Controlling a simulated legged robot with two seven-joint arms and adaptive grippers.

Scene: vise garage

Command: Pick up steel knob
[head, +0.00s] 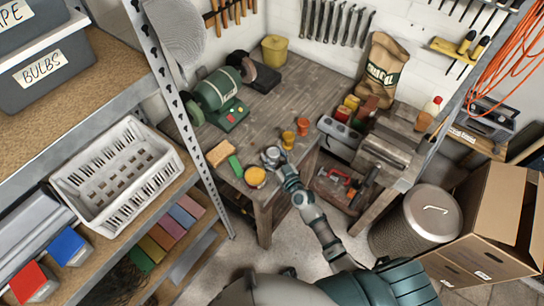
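My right arm reaches up from the bottom to the front edge of the wooden workbench (262,115). My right gripper (277,163) is at the bench's front corner, small in the picture. A small round grey metallic shape (271,153), which looks like the steel knob, shows at the gripper's tip. I cannot tell whether the fingers are around it or only beside it, or whether they are shut. My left gripper is not in view.
A green bench grinder (217,90) stands farther back. A metal shelf post (180,85) rises at the left.

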